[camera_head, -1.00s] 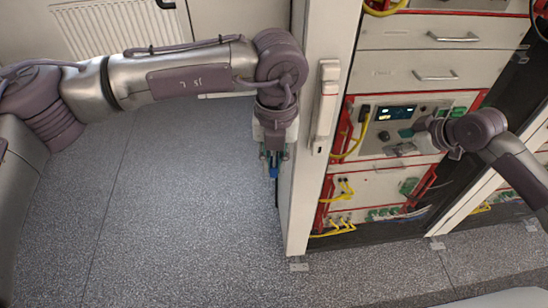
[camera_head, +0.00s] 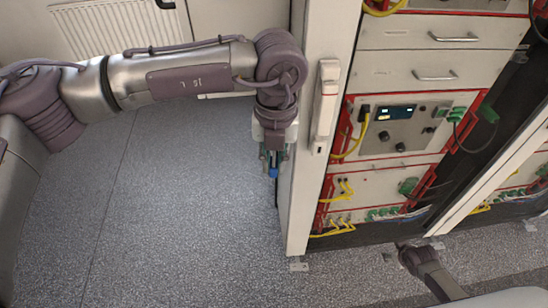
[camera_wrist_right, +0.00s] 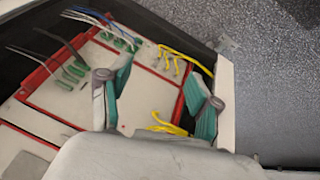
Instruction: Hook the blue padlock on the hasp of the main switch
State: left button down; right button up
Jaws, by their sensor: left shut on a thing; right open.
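The blue padlock (camera_head: 273,172) is small and partly hidden between the fingers of my left gripper (camera_head: 273,162) in the head view. That gripper points down and is shut on it, in front of the floor just left of the white cabinet door's edge. My right gripper (camera_wrist_right: 160,95) is open and empty in the right wrist view, its green-padded fingers apart above the lower cabinet front. In the head view only part of my right arm shows at the bottom right. I cannot make out the main switch or its hasp.
Grey floor (camera_head: 180,210) at the left is clear.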

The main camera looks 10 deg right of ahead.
jog(key=s+a+f+g, duration=0.1)
jog(key=s+a+f, duration=0.4)
jog(key=s, duration=0.5)
jog(key=s+a+f+g+y, duration=0.1)
jog(key=s+a+f, duration=0.5)
jog(key=s+a, duration=0.3)
jog(key=s+a+f+g, duration=0.2)
jog(key=s+a+f, duration=0.3)
jog(key=s, duration=0.6)
jog(key=shift+s+a+f+n+y, duration=0.2)
jog(key=shift+s+a+n+y, duration=0.15)
jog(key=shift+a, duration=0.75)
